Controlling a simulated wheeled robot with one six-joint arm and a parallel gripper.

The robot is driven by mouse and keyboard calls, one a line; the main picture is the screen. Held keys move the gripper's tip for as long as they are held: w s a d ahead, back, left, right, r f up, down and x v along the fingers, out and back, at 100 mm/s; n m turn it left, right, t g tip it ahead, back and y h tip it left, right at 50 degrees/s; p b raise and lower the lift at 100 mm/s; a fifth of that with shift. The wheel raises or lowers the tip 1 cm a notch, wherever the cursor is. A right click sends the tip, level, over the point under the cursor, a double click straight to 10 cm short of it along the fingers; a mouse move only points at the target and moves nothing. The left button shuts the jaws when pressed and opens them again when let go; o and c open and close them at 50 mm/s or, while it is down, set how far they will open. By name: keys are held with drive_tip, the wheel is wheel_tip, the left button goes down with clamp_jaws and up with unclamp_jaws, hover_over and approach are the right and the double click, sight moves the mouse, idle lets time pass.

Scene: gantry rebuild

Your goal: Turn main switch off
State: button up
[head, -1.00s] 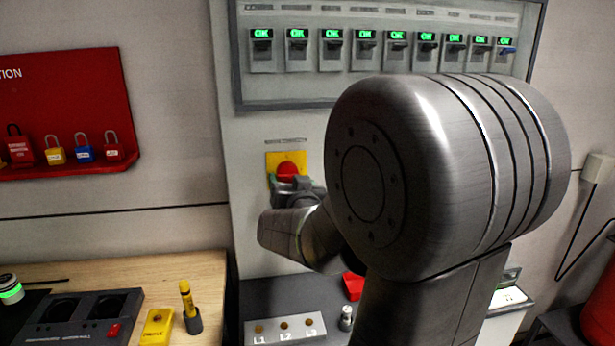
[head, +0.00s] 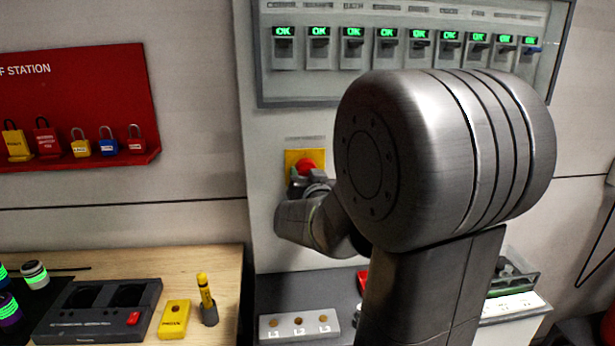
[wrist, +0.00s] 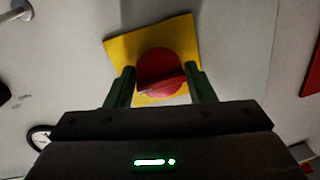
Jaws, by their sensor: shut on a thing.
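The main switch is a red rotary knob (head: 307,167) on a yellow square plate (head: 292,158), fixed to the grey cabinet front below the breaker row. In the wrist view the red knob (wrist: 160,72) sits between the two green fingers of my gripper (wrist: 160,88), with the yellow plate (wrist: 125,50) behind it, appearing tilted. My gripper is shut on the knob. In the head view my gripper (head: 308,182) reaches the knob from below, and my arm covers the area to its right. The exact turn position of the knob is hard to read.
A row of breakers (head: 386,47) with green OK displays runs above. A red lockout board (head: 75,100) with several padlocks hangs at left.

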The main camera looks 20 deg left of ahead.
drive_tip(key=n, duration=0.4)
drive_tip(key=shift+d, duration=0.1)
drive_tip(key=n, duration=0.1)
drive_tip(key=n+p, duration=0.1)
drive_tip(key=n, duration=0.1)
drive_tip(key=n+p, duration=0.1)
drive_tip(key=shift+w+r+h, duration=0.1)
drive_tip(key=shift+r+h, duration=0.15)
drive_tip(key=shift+h, duration=0.05)
drive_tip(key=shift+r+n+h+p, duration=0.15)
drive_tip(key=shift+n+h+p, duration=0.25)
drive_tip(key=shift+n+p, duration=3.15)
drive_tip(key=shift+n+b, duration=0.9)
drive_tip(key=shift+n, duration=0.15)
drive_tip(key=o, duration=0.9)
drive_tip(key=shift+o, duration=0.2)
